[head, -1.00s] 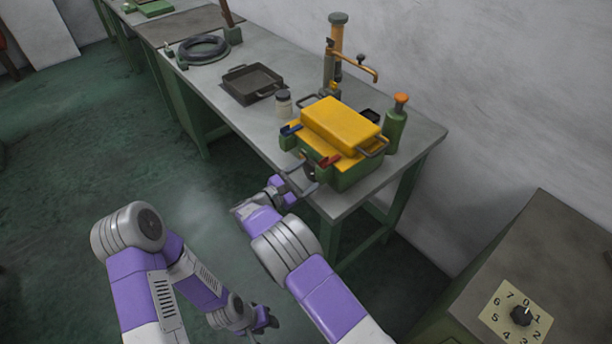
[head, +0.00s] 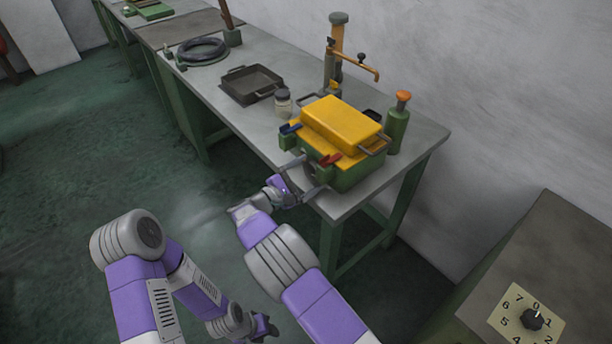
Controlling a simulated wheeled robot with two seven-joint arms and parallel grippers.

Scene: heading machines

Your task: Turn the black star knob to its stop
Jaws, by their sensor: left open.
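A dark round part, apparently the black star knob (head: 310,173), shows on the near face of a green box (head: 350,178) with a yellow top, at the table's front corner. It is small and partly hidden. My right gripper (head: 304,178) is at that face, its fingers spread apart on either side of the dark part. I cannot tell whether they touch it. My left gripper (head: 266,327) is low at the bottom of the head view, open and away from the table.
The grey table (head: 235,108) carries a dark tray (head: 251,84), a small jar (head: 283,102), a green bottle (head: 397,128) and an orange-armed stand (head: 337,50). A cabinet (head: 545,250) with a numbered dial (head: 511,306) stands at lower right. The floor to the left is clear.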

